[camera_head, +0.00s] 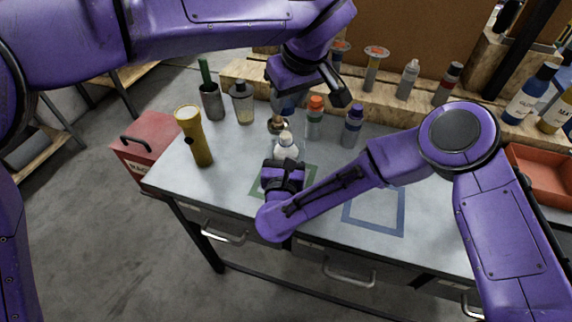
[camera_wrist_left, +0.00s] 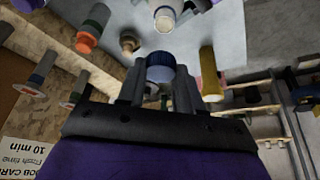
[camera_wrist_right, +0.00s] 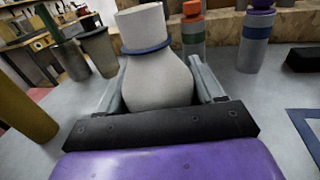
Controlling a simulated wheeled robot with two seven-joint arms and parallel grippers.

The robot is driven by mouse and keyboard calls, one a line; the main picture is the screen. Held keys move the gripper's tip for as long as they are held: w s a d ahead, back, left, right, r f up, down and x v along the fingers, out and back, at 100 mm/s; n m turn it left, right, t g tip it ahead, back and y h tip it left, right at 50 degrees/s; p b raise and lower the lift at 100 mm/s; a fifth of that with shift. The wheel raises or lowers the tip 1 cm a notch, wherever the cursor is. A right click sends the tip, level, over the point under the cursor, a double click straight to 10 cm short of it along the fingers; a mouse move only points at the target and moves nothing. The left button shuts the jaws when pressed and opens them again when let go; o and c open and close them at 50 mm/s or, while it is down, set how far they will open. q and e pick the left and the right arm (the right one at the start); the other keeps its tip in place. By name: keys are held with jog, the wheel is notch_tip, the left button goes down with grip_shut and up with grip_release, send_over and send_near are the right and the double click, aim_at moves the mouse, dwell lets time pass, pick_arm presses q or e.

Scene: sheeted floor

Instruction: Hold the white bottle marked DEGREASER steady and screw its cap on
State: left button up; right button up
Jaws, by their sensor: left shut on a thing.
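The white bottle (camera_head: 286,151) stands over the green-outlined square on the bench, its neck bare of a cap. It fills the right wrist view (camera_wrist_right: 158,75), with a blue ring around its neck; no DEGREASER lettering is visible. The bottle's top also shows in the left wrist view (camera_wrist_left: 164,17).
An orange-topped bottle (camera_head: 314,121) and a purple-topped bottle (camera_head: 352,128) stand close behind. A blue-outlined square (camera_head: 375,210) is empty. A wooden shelf (camera_head: 390,98) with bottles backs the bench.

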jog(key=c, duration=0.3)
pick_arm(q)
send_over(286, 135)
jog(key=shift+s+d+f, duration=0.1)
jog(key=shift+s+f, duration=0.05)
jog(key=shift+f, duration=1.1)
jog(key=shift+s+d+f, duration=0.1)
jog(key=shift+s+f, duration=0.05)
jog(key=shift+f, duration=1.05)
pick_arm(e)
jog(key=shift+c, duration=0.2)
pick_arm(q)
jog(key=shift+f, duration=0.9)
jog(key=shift+f, duration=0.55)
